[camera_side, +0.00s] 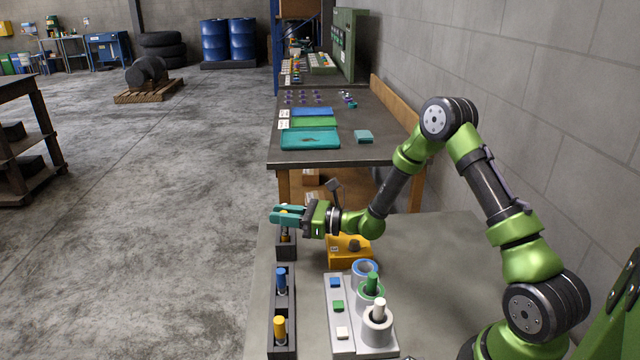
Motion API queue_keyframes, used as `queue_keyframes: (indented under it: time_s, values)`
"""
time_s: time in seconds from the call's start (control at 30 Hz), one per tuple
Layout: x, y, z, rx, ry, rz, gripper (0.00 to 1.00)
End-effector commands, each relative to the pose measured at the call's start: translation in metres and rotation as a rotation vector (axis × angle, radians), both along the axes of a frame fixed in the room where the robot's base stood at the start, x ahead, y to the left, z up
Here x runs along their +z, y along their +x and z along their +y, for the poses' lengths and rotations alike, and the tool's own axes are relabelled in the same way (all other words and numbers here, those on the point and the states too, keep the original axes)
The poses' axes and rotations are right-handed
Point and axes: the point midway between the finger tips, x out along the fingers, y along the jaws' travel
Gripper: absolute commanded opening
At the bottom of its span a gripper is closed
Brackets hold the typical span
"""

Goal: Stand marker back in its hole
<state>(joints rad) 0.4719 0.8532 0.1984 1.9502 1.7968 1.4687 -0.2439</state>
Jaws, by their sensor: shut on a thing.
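My gripper (287,215) reaches left over the far end of the black rack and is shut on a marker (285,230). The black rack (286,251) runs along the table's left side. A blue marker (281,279) stands upright in the rack's middle part. A yellow marker (280,328) stands upright in its near part.
A grey fixture (342,345) with blue, green and white ringed cylinders stands right of the rack. A yellow block (349,252) with a dark knob sits behind it, below my wrist. The grey table (440,260) is clear to the right. A second table (380,120) stands beyond.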

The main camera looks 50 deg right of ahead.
Motion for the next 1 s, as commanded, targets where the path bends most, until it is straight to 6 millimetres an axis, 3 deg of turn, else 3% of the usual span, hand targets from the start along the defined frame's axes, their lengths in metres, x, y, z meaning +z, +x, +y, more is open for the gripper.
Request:
queue_keyframes:
  time_s: [0.1, 0.5, 0.53, 0.7, 1.0]
  values:
    - [-0.014, 0.000, 0.000, 0.000, 0.002, 0.000, 0.00]
    - [-0.019, 0.000, 0.000, 0.000, 0.001, 0.000, 0.00]
    - [-0.019, 0.000, 0.000, 0.001, 0.000, 0.000, 0.24]
    - [-0.018, 0.000, 0.000, 0.001, 0.000, 0.000, 0.48]
    - [-0.016, 0.000, 0.000, 0.001, 0.000, -0.001, 0.48]
